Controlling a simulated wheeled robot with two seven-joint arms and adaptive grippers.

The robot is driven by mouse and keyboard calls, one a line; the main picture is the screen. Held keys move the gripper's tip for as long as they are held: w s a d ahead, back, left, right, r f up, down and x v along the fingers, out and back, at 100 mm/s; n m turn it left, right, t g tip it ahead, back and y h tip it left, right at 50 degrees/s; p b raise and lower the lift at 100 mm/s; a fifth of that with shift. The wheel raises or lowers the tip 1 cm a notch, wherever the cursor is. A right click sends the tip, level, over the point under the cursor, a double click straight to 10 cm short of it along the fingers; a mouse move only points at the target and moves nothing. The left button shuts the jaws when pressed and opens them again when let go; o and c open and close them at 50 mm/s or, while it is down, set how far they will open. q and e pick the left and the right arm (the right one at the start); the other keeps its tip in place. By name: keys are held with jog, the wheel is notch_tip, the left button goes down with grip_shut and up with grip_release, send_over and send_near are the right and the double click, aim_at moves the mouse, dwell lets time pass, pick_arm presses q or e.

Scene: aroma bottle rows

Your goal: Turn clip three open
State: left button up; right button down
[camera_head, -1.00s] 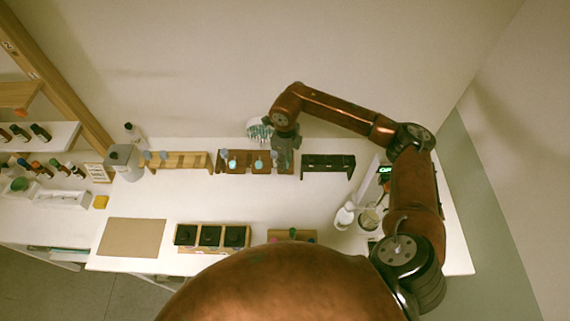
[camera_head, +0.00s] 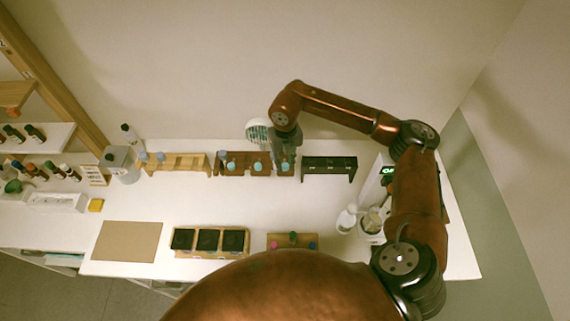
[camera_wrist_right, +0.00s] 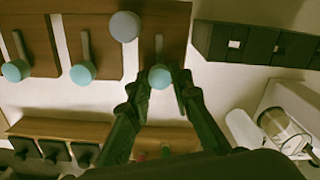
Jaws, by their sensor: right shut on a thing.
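The dark brown wooden rack (camera_head: 243,158) stands at the back of the table and carries clips, each a grey lever with a round teal knob. The left clip knob (camera_wrist_right: 15,70), the middle clip knob (camera_wrist_right: 82,72) and the right clip knob (camera_wrist_right: 160,76) all point toward the near side in the right wrist view. My right gripper (camera_wrist_right: 165,82) is shut on the right clip's knob, with a finger on each side. A grey round knob (camera_wrist_right: 125,26) sits higher, left of that clip. My left gripper is not in view.
A light wooden rack (camera_head: 178,160) stands to the left and a black rack (camera_head: 328,165) to the right. A box with black compartments (camera_head: 208,239) and a brown mat (camera_head: 128,241) lie nearer. White table is clear between.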

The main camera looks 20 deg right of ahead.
aim_at(285, 165)
jog(key=shift+m, duration=0.5)
jog(key=c, duration=1.7)
grip_release()
jog(key=shift+c, duration=0.2)
notch_tip(285, 165, up, 12)
jog(key=shift+w, duration=0.1)
